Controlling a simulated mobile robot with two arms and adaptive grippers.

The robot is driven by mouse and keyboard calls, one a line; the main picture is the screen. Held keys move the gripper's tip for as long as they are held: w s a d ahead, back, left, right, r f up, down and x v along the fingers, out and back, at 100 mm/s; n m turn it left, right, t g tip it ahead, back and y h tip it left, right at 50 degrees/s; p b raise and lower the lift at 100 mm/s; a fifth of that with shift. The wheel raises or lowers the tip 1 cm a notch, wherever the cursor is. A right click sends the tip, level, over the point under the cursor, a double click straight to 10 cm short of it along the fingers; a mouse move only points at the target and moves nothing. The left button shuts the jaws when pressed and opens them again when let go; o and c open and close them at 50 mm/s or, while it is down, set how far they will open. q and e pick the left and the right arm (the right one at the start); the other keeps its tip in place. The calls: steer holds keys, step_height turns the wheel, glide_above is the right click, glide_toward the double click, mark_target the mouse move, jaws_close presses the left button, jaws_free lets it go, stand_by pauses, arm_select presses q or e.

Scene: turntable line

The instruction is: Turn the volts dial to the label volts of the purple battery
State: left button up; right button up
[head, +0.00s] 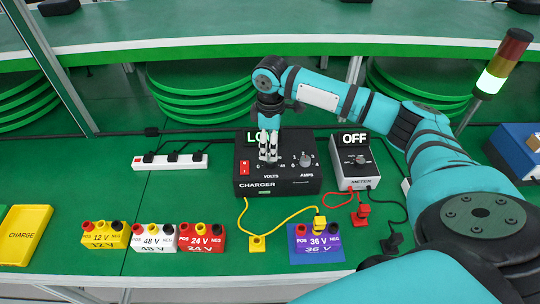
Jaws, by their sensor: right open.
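The black charger box (258,184) stands on the green table in the middle of the head view, with VOLTS and AMPS markings on its front. My right gripper (268,158) points down over the VOLTS side and is open; its fingers hide the volts dial, so its setting cannot be read. I cannot tell whether the fingers touch the dial. The AMPS dial (305,160) shows to their right. The purple battery (318,243), labelled 36 V, lies in front of the charger with a yellow plug (320,225) on its top. My left gripper is out of view.
Yellow 12 V (103,236), white 48 V (153,238) and red 24 V (202,238) batteries stand in a row to the left. A meter (355,162) reading OFF is right of the charger. Another yellow plug (257,243) and cables lie in front. A power strip (169,161) is behind left.

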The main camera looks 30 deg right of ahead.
mark_target(270, 162)
step_height(270, 162, down, 4)
steer(key=shift+s+f, duration=0.1)
steer(key=shift+f, duration=0.75)
steer(key=c, duration=1.1)
steer(key=shift+r+p, duration=0.15)
steer(key=shift+p, duration=0.5)
steer(key=shift+c, duration=0.2)
steer(key=m+p, duration=0.7)
steer(key=p, duration=0.3)
steer(key=shift+r+m+p, duration=0.1)
steer(key=shift+m+p, duration=0.2)
steer(key=shift+p, duration=0.1)
arm_select(q)
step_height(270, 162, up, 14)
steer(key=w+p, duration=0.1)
steer(key=p, duration=0.1)
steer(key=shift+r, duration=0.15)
arm_select(e)
steer(key=shift+m, duration=1.1)
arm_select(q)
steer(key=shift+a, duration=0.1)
arm_select(e)
steer(key=shift+f, duration=0.2)
